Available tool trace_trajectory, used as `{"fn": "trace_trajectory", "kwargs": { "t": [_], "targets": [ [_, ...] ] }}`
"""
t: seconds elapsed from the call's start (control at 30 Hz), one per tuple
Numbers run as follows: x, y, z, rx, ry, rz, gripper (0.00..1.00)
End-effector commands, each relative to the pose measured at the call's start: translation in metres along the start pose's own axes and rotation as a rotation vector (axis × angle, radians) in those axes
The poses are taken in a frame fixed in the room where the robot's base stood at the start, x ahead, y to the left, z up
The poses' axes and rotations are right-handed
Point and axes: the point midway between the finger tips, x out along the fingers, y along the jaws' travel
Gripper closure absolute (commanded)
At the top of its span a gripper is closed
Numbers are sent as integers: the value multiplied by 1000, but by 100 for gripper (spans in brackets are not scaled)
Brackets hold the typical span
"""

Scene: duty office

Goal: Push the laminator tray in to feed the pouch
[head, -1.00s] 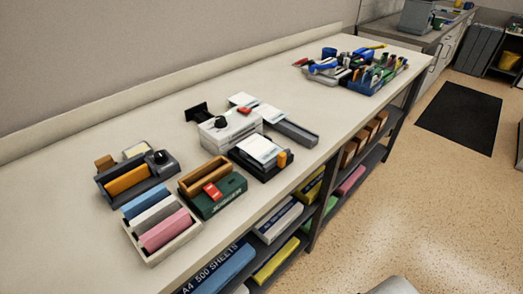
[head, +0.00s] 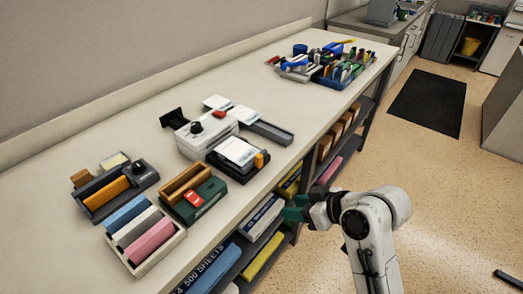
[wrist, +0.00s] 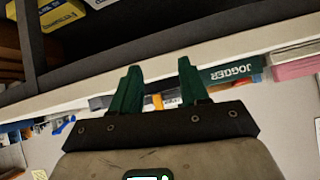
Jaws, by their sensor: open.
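The laminator (head: 207,137), a white box with a dark knob on top, stands mid-bench in the head view. A dark grey tray (head: 272,132) extends from its right side, and a black upright piece (head: 174,118) stands at its left. I cannot tell which is the feed tray. White sheets (head: 242,117) lie by its far right side. My gripper (head: 291,208), with green fingers, is off the bench's front edge, right of and nearer than the laminator, touching nothing. The open fingers also show in the wrist view (wrist: 158,78), empty.
In front of the laminator is a black holder (head: 222,170) with white sheets and an orange block. Left of it are a green jogger box (head: 198,208), a bin of coloured blocks (head: 132,258) and a dark desk unit (head: 95,208). Stationery trays (head: 340,72) stand farther back. Shelves lie below.

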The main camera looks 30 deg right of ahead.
Motion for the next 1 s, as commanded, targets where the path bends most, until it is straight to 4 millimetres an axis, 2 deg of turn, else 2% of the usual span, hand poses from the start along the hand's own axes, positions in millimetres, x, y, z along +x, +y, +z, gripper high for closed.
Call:
{"fn": "trace_trajectory", "kwargs": {
  "t": [0.03, 0.1, 0.2, 0.37, 0.8, 1.0],
  "targets": [
    [-11, 10, -36, -33, 93, 1, 55],
    [-22, 19, -67, -73, 187, -1, 55],
    [-33, 26, -94, -112, 271, -1, 55],
    [-30, 27, -106, -128, 305, -5, 55],
    [40, 24, -126, -127, 298, -6, 55],
    [61, 25, -132, -126, 299, -4, 55]
  ]
}}
